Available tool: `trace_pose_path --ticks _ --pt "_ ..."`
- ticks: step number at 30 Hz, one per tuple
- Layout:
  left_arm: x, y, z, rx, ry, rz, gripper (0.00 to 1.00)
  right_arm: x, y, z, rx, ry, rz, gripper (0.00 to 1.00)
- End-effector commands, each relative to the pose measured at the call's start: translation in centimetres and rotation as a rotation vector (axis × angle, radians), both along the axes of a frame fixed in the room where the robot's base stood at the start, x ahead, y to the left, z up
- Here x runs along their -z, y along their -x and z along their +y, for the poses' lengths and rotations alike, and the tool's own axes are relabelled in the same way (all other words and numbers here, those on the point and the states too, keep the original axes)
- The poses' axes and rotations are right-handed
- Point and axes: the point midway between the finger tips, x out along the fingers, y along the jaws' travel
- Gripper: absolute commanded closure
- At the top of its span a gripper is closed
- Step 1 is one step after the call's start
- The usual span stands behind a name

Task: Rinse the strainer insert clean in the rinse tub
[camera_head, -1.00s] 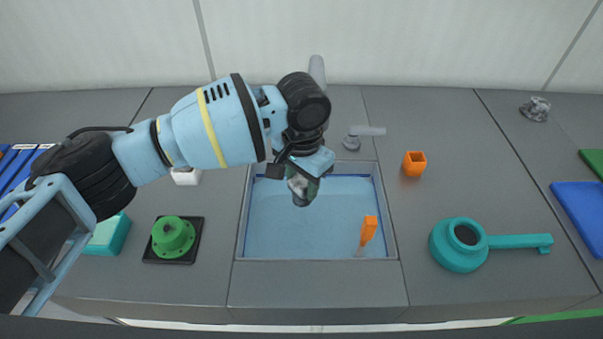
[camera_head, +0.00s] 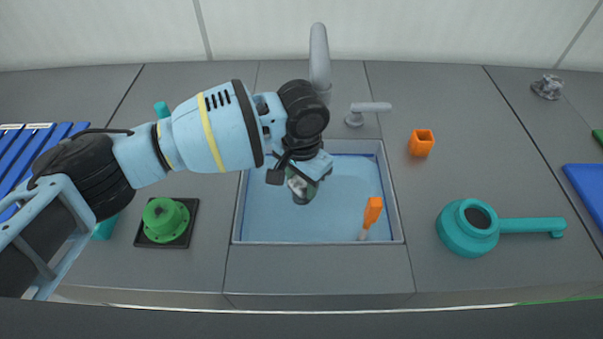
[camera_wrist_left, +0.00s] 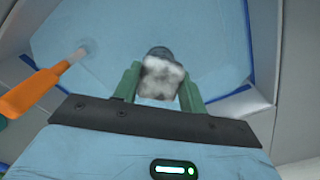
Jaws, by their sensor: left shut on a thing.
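My left gripper (camera_head: 304,177) is over the left half of the rinse tub (camera_head: 238,205). It is shut on the strainer insert (camera_head: 301,190), a small dark piece with whitish-grey matter on it. In the left wrist view, the insert (camera_wrist_left: 162,78) sits between the green fingers, its pale clumpy face towards the camera and a dark round part beyond. The tub holds pale blue water (camera_head: 275,215). I cannot tell whether the insert touches the water. My right gripper is not in view.
An orange-handled brush (camera_head: 372,211) stands tilted in the tub's right part. A grey faucet (camera_head: 319,62) and lever (camera_head: 371,107) are behind. A green flanged part (camera_head: 164,219) is left.

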Motion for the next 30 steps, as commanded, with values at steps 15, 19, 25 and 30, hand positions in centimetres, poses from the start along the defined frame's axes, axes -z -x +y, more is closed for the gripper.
trace_pose_path --ticks 15,19,25,30 --pt "3.7 0.1 0.0 -0.001 0.0 0.004 0.81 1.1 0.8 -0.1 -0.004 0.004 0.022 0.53" --pt "4.6 0.0 0.0 -0.001 0.001 0.002 0.81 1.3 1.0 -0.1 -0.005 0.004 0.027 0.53" --pt "6.0 0.1 0.0 0.0 0.001 0.004 0.81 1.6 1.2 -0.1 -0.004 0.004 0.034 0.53" --pt "6.9 0.1 0.0 -0.001 0.001 0.004 0.81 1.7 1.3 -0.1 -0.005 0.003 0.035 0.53"
